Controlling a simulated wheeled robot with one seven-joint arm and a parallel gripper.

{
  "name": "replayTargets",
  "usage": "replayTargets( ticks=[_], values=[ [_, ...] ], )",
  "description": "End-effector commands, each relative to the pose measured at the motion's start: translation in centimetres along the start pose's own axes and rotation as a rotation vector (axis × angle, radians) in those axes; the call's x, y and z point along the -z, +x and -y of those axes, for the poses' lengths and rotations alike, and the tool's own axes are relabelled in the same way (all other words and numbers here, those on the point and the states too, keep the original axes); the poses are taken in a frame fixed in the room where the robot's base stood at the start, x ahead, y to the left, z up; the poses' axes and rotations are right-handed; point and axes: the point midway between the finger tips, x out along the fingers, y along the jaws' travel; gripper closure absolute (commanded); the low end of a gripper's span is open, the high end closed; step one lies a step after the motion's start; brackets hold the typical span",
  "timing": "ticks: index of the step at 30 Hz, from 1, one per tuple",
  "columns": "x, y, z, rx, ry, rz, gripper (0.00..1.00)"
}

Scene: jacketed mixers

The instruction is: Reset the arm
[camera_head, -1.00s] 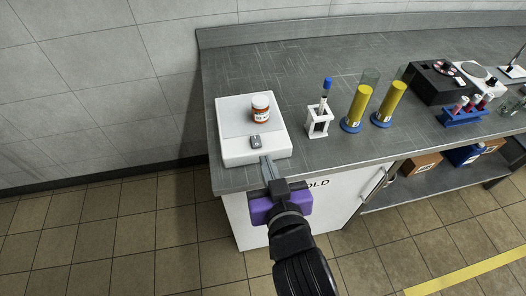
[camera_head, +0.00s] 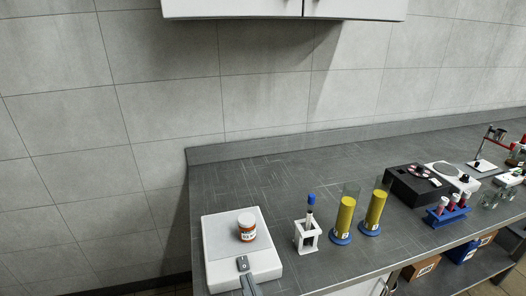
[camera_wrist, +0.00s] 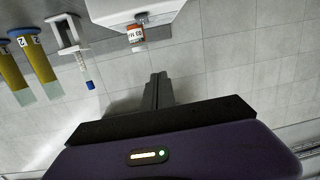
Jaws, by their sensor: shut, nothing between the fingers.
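My gripper (camera_wrist: 158,88) points forward in the wrist view with its two fingers together and nothing between them. In the head view only the finger ends (camera_head: 249,286) show at the bottom edge, at the front of a white scale (camera_head: 215,270). An orange jar with a white lid (camera_head: 247,228) stands upright on the scale's plate, apart from the fingers. The wrist view is upside down and shows the jar (camera_wrist: 136,36) and the scale (camera_wrist: 135,12) at the top. Most of my arm is out of the head view.
Right of the scale stand a white rack (camera_head: 307,237) with a blue-capped tube and two yellow cylinders (camera_head: 344,216) (camera_head: 374,209). Farther right are a black device (camera_head: 412,184) and a blue tube rack (camera_head: 447,215). A wall cabinet (camera_head: 285,9) hangs above. The counter's back strip is clear.

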Motion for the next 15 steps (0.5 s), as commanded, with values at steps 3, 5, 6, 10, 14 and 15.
replayTargets(
  ticks=[3,5,6,10,14,15],
  values=[
    [0.4,-2.1,-0.2,0.028,-0.006,-0.073,1.00],
    [0.2,-3.4,-0.7,0.032,-0.007,-0.097,1.00],
    [-0.1,-4.2,-1.1,0.030,-0.007,-0.110,1.00],
    [-1.3,-7.5,-2.8,0.015,-0.004,-0.137,1.00],
    [-2.8,-11.7,-4.8,-0.020,0.003,-0.149,1.00],
    [-3.3,-13.1,-5.5,-0.034,0.005,-0.147,1.00]
  ],
)
